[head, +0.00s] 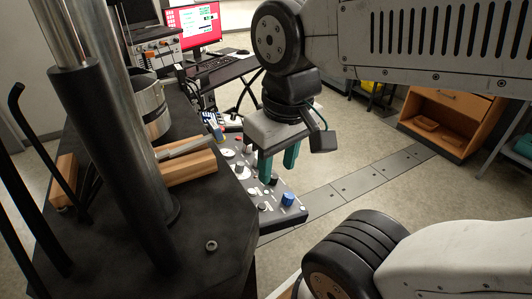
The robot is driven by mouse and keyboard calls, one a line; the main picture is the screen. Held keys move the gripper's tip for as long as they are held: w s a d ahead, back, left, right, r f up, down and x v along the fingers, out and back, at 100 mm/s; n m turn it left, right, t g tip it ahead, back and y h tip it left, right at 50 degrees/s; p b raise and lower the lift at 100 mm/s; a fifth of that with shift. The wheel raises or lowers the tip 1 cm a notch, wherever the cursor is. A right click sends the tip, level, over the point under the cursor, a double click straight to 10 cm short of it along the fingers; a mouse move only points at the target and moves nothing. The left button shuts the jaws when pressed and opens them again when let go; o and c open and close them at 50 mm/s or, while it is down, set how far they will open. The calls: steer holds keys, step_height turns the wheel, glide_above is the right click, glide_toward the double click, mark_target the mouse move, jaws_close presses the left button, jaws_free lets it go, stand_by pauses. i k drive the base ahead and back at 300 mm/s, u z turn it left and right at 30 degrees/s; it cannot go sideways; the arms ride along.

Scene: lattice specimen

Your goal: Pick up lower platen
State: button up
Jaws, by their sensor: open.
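No part is clearly recognisable as the lower platen. A round silver metal cylinder (148,98) stands on the dark machine bed, partly hidden behind the thick column, and I cannot tell whether it is the platen. My gripper (278,172) points down with its two teal fingers apart and nothing visible between them. In the picture it is to the right of the cylinder, in front of or above the control panel.
The dark machine bed (215,215) carries a thick column (125,150), wooden blocks (188,166) with metal bars, and a small nut (211,245). A control panel (262,196) with knobs is beside it. A monitor (193,25) and an orange cabinet (450,115) stand behind. Floor at right is mostly clear.

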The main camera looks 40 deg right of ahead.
mark_target(217, 134)
steer(key=k, duration=0.5)
steer(key=z, duration=3.4)
steer(key=k, duration=1.25)
steer(key=u, duration=1.3)
steer(key=i, duration=0.5)
